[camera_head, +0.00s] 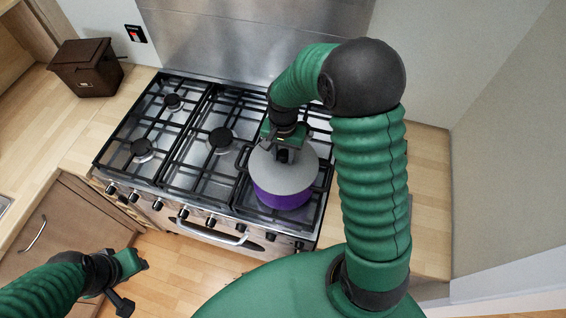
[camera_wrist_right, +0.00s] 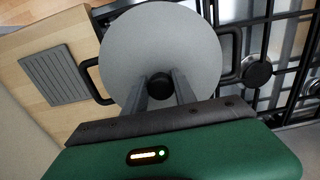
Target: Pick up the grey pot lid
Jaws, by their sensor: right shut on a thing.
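The grey pot lid (camera_head: 296,177) sits on a purple pot (camera_head: 282,197) on the right-hand part of the cooker. In the right wrist view the round lid (camera_wrist_right: 160,45) fills the top middle, with its dark knob (camera_wrist_right: 160,86) between the fingers. My right gripper (camera_head: 286,155) reaches down over the lid and is shut on its knob; in the wrist view the fingers (camera_wrist_right: 160,90) meet the knob from both sides. I see no clear gap between lid and pot. My left gripper (camera_head: 132,281) is low at the left, away from the cooker, and its fingers look spread.
The cooker (camera_head: 189,180) has black grates and front knobs. A brown lidded bin (camera_head: 88,67) stands on the left worktop. A grey ridged plate (camera_wrist_right: 55,74) lies on the worktop beside the pot in the wrist view. A pot handle (camera_wrist_right: 91,81) sticks out nearby.

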